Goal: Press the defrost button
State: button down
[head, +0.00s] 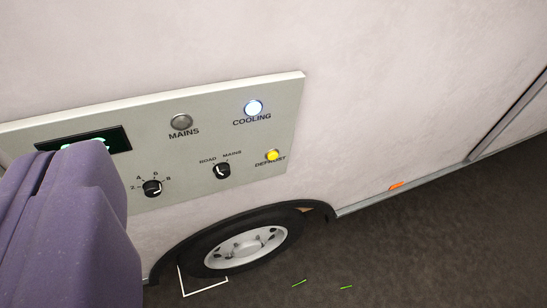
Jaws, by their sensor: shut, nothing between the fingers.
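The defrost button (272,155) is a small round yellow button at the lower right of a pale grey control panel (225,110). The label DEFROST sits just below it. The panel is on the side of a whitish vehicle. My purple gripper (88,165) fills the lower left corner and is shut and empty. In the picture it lies well left of the defrost button, covering the panel's lower left part. How far it is from the panel in depth cannot be told.
The panel also has a grey MAINS light (181,122), a glowing white COOLING light (253,108), two black knobs (222,171) (152,188) and a dark display (85,141), partly hidden. Below are a wheel (245,246) and dark ground (430,240) with small green pieces.

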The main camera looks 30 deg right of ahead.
aim_at(272, 155)
jog(key=i+l+u, duration=0.15)
jog(key=l, duration=0.15)
jog(key=i+l+u, duration=0.1)
jog(key=l, duration=0.2)
jog(key=i+l+u, duration=0.15)
jog(key=l, duration=0.2)
jog(key=l+u, duration=0.15)
jog(key=l, duration=0.15)
jog(key=i, duration=0.05)
